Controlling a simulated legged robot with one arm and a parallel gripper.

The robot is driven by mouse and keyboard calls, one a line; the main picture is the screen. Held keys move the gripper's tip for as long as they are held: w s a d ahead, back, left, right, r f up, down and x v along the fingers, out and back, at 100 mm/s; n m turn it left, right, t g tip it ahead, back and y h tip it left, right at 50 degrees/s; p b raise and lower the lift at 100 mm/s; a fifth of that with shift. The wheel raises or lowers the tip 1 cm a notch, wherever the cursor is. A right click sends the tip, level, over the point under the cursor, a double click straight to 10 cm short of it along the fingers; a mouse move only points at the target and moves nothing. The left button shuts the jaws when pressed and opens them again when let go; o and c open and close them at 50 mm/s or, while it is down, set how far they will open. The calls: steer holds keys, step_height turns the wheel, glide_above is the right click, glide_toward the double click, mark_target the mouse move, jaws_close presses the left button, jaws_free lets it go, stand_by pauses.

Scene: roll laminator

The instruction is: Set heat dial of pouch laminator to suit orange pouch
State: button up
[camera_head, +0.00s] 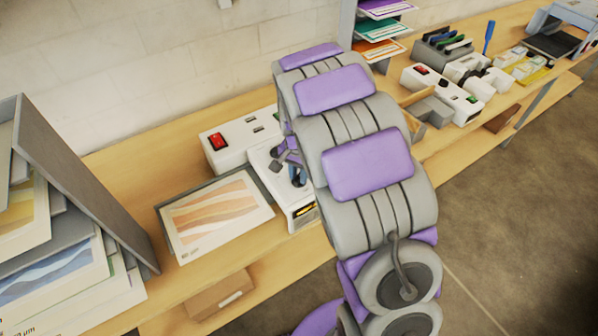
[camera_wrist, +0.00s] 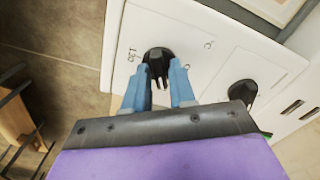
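The white pouch laminator (camera_head: 222,150) stands on the bench; it also shows in the wrist view (camera_wrist: 205,50). In the wrist view, a black dial (camera_wrist: 158,62) lies between the blue fingertips of my gripper (camera_wrist: 159,72), with small marks beside it. A gap shows beside the dial's narrow grip, so the fingers look open around it; contact is unclear. A second black dial (camera_wrist: 242,92) is to the right. In the head view my gripper (camera_head: 293,168) is over the laminator, partly hidden by my arm. An orange-edged pouch (camera_head: 379,49) lies on the rack's lowest visible shelf.
A sheet with orange-tan waves (camera_head: 218,212) lies on a tray in front of the laminator. A red switch (camera_head: 217,141) is on its top. Stacked prints and a grey panel (camera_head: 85,180) stand left. More machines (camera_head: 442,92) stand right.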

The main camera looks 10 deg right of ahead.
mark_target(298, 176)
steer(key=shift+o, duration=1.2)
steer(key=shift+r, duration=0.1)
step_height(298, 176, up, 17)
steer(key=p, duration=0.1)
steer(key=shift+a, duration=0.1)
steer(key=s+f+n+g+b, duration=0.1)
steer(key=s+f+n+b, duration=0.2)
steer(key=s, duration=1.4)
steer(key=s+f+n+b, duration=0.3)
steer(key=s+f+n, duration=0.1)
steer(key=s, duration=1.3)
steer(key=shift+s+f+n+g, duration=0.2)
steer(key=shift+n+g, duration=0.2)
steer(key=shift+n, duration=0.3)
steer(key=shift+d, duration=0.2)
